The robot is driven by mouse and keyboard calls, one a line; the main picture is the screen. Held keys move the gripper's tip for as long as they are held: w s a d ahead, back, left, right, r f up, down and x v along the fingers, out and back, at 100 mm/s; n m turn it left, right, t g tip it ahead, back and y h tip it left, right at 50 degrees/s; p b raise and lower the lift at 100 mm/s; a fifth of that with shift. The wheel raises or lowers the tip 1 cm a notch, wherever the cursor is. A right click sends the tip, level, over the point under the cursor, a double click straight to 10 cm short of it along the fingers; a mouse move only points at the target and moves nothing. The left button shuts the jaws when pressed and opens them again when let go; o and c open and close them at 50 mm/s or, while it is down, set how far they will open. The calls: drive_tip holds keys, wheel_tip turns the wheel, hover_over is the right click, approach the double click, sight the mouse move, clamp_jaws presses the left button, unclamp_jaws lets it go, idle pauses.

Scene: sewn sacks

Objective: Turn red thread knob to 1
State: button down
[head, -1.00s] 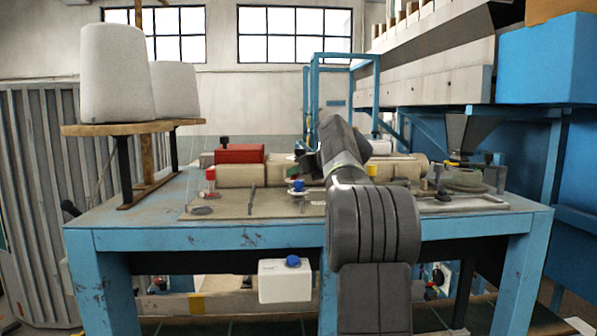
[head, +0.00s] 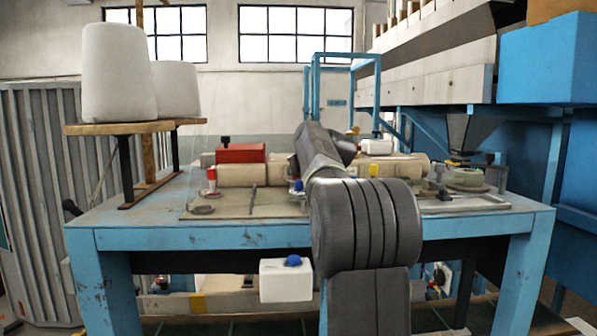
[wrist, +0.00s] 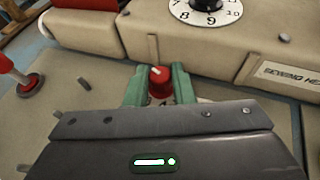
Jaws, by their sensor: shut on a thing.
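The red thread knob (wrist: 159,82) is a small red cylinder with a pale pointer mark on its top, near the middle of the wrist view. The mark points up and slightly left there. My gripper (wrist: 159,86) has its two green fingers on either side of the knob, shut on it. The grey gripper body hides the area below the knob, and I cannot read any numbers around it. In the head view my arm hides most of the gripper and the knob.
A white numbered dial with a black knob (wrist: 207,5) sits on the beige housing beyond. A red lever or post (wrist: 14,72) stands left in the wrist view. A red box (head: 240,153) lies on the machine. A white box with a blue top (head: 286,280) hangs below the table edge.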

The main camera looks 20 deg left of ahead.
drive_tip(key=c, duration=1.2)
unclamp_jaws()
drive_tip(key=shift+c, duration=0.2)
drive_tip(key=b+v, duration=0.3)
drive_tip(key=v, duration=1.1)
drive_tip(key=shift+w+f, duration=0.1)
drive_tip(key=shift+w, duration=0.05)
drive_tip(key=p+x, duration=0.3)
drive_tip(key=x, duration=1)
drive_tip(key=shift+w+a, duration=0.15)
drive_tip(key=shift+a, duration=0.2)
drive_tip(key=shift+w+f, duration=0.1)
drive_tip(key=shift+f, duration=0.05)
